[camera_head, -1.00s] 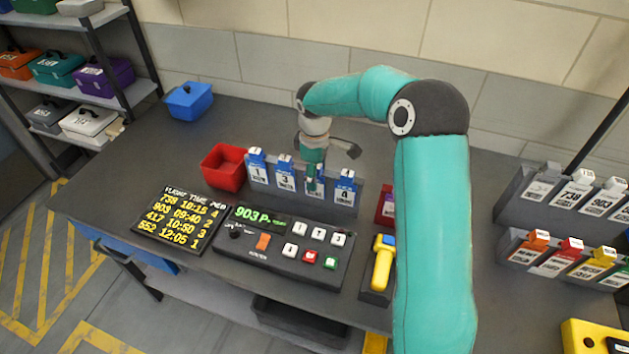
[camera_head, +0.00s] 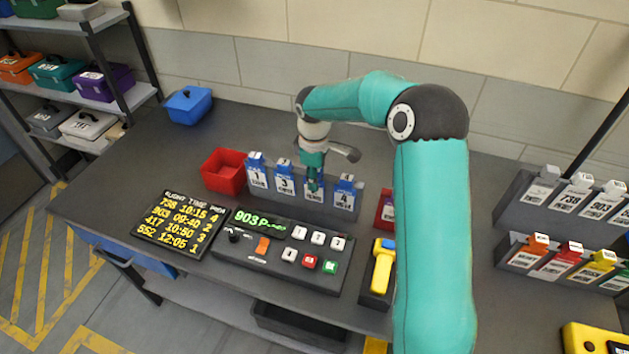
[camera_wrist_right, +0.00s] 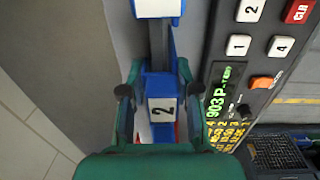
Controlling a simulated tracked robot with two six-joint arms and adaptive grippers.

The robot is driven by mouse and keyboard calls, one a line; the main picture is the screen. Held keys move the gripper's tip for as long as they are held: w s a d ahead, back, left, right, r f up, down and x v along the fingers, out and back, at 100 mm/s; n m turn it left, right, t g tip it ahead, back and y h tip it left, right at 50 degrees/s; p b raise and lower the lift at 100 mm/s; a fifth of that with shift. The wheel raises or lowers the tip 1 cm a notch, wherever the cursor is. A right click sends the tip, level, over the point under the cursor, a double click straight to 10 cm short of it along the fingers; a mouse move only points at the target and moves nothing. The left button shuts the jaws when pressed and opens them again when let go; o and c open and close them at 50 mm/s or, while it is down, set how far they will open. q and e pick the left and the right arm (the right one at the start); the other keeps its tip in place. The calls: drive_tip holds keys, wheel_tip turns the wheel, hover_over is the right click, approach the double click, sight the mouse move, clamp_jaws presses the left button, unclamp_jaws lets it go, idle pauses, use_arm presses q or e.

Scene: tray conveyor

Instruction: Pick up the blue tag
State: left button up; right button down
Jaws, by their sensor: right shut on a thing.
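Several blue-topped tags with white number labels stand in a grey rack (camera_head: 357,202) on the table: tag 1 (camera_head: 257,176), tag 3 (camera_head: 285,183) and tag 4 (camera_head: 344,197). My right gripper (camera_head: 313,184) reaches down at the slot between tags 3 and 4, shut on the blue tag there (camera_head: 314,196). In the right wrist view my right gripper's fingers (camera_wrist_right: 155,92) are on both sides of this tag, marked 2 (camera_wrist_right: 163,109). The fingers hide part of it, and it still appears in line with its neighbours. My left gripper is out of view.
A red bin (camera_head: 224,171) stands left of the rack. A keypad panel (camera_head: 281,245) and a flight board (camera_head: 179,223) lie in front. A yellow-handled tool (camera_head: 382,268) sits to the right. Racks of other tags (camera_head: 565,194) stand at the far right.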

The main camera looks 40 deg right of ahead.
drive_tip(key=r+b, duration=0.1)
drive_tip(key=r, duration=0.5)
drive_tip(key=shift+a+r, duration=0.2)
drive_tip(key=s+a+b, duration=0.4)
drive_tip(key=s+a, duration=0.2)
drive_tip(key=a, duration=0.6)
drive_tip(key=shift+s+a+r, duration=0.2)
drive_tip(key=shift+s+a, duration=0.05)
drive_tip(key=shift+s, duration=0.1)
drive_tip(key=shift+r, duration=0.1)
wheel_tip(320, 180, up, 6)
drive_tip(key=p, duration=0.5)
drive_tip(key=shift+r, duration=0.2)
drive_tip(key=shift+f, duration=0.1)
